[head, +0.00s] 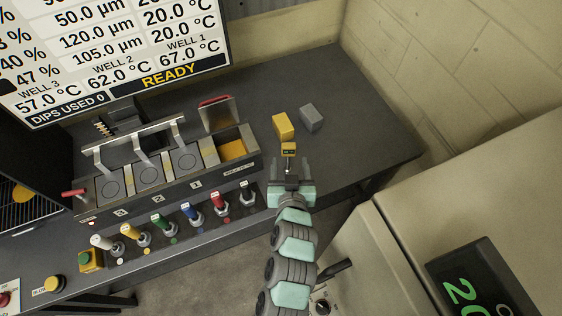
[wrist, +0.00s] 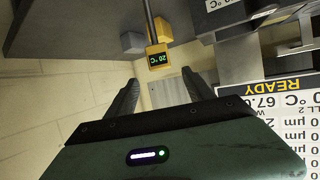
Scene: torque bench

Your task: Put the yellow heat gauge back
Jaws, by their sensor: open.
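The yellow heat gauge (head: 289,149) is a small yellow head with a dark display, just beyond my gripper's tips in the head view. In the wrist view the gauge (wrist: 158,58) reads 20 °C, and a thin grey rod runs from it to the top edge. My gripper (head: 289,169) is open, over the right part of the bench. In the wrist view its two fingers (wrist: 166,80) are spread, with the gauge ahead of the gap. I see no contact between fingers and gauge. The rod's far end is out of the wrist view.
A yellow block (head: 283,126) and a grey block (head: 311,118) stand behind the gauge on the dark bench (head: 370,150). To the left is a unit with several wells (head: 150,175) and a row of coloured handles (head: 191,213). A screen (head: 120,45) reads READY. The bench's right end is clear.

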